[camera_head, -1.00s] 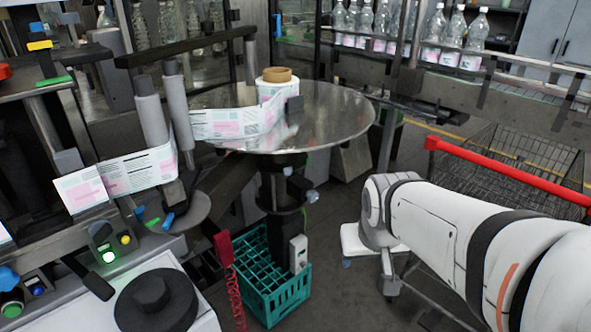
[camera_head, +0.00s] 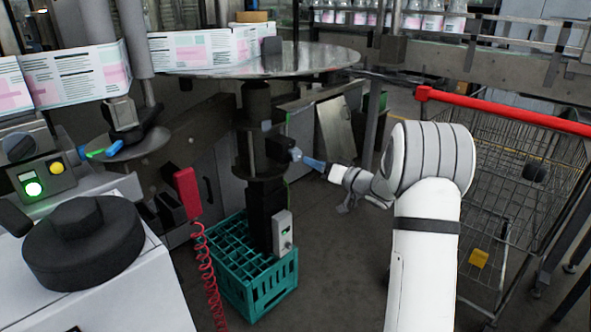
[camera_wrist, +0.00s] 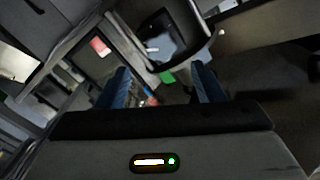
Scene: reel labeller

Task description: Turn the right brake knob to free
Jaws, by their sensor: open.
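The right brake knob (camera_head: 296,154) is a small pale blue-grey piece on the dark box of the column under the round metal table. Its turn position is too small to tell. My gripper (camera_head: 314,163), with blue fingers, is just right of the knob and points left towards it. In the head view I cannot tell whether they touch. In the wrist view my gripper (camera_wrist: 161,78) is open, with its two blue fingers apart.
The round table (camera_head: 310,62) with a label reel overhangs the column (camera_head: 257,150). A teal crate (camera_head: 262,285) stands at the column's foot. A red handset (camera_head: 187,193) with a coiled cord hangs left. A wire cart (camera_head: 520,165) with a red handle stands right.

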